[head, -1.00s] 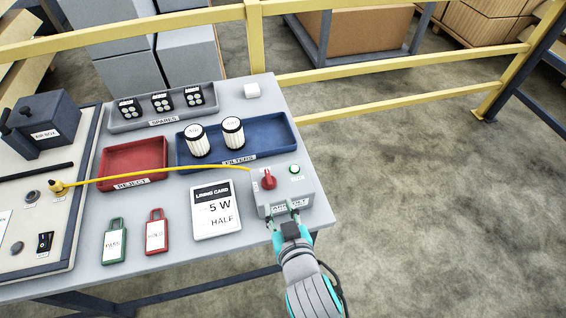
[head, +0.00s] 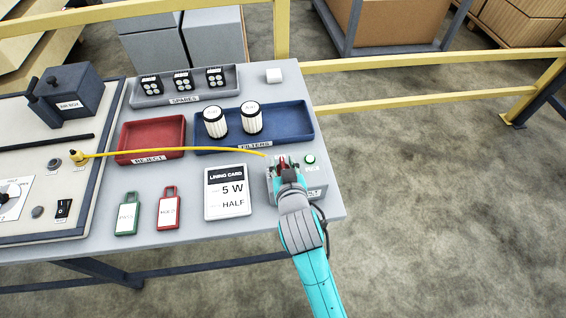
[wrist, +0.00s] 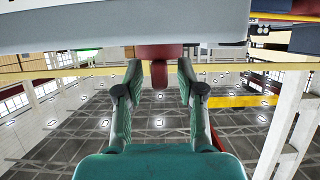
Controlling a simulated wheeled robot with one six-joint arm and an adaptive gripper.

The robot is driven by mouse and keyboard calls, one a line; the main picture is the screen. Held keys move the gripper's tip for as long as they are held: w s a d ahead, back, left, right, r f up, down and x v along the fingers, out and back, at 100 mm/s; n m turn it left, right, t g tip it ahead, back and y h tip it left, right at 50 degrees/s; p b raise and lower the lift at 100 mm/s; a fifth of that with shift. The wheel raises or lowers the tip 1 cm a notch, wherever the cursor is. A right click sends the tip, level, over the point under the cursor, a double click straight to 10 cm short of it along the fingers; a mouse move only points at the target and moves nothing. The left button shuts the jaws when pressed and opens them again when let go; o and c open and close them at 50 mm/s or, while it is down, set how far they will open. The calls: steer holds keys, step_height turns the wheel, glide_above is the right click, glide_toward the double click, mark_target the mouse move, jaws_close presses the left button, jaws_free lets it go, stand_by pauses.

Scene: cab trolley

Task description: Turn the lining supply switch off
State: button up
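The lining supply switch is a grey box (head: 319,191) at the right front corner of the table, with a red knob (head: 283,162) and a lit green lamp (head: 310,159) on top. My gripper (head: 282,165) is over the box with a finger on each side of the knob. In the wrist view, the red knob (wrist: 159,72) stands between my two open fingertips, with gaps visible on both sides. The box face (wrist: 100,28) fills the top of that view. My gripper and wrist hide much of the box in the head view.
The lining card (head: 226,205) stands left of the box, beside red (head: 168,212) and green (head: 127,217) tags. The blue filter tray (head: 290,122) lies behind. Floor right of the table is clear.

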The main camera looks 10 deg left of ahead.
steer(key=shift+w+a, duration=0.1)
steer(key=shift+w, duration=0.1)
jaws_close()
steer(key=shift+n+y, duration=0.5)
steer(key=n+g+y, duration=0.3)
steer(key=n+y, duration=0.1)
steer(key=shift+w+n+y, duration=0.1)
steer(key=shift+n+y, duration=0.2)
steer(key=shift+n+g+y, duration=1.5)
steer(key=shift+n+g, duration=0.9)
steer(key=shift+g, duration=0.1)
steer(key=shift+f, duration=0.1)
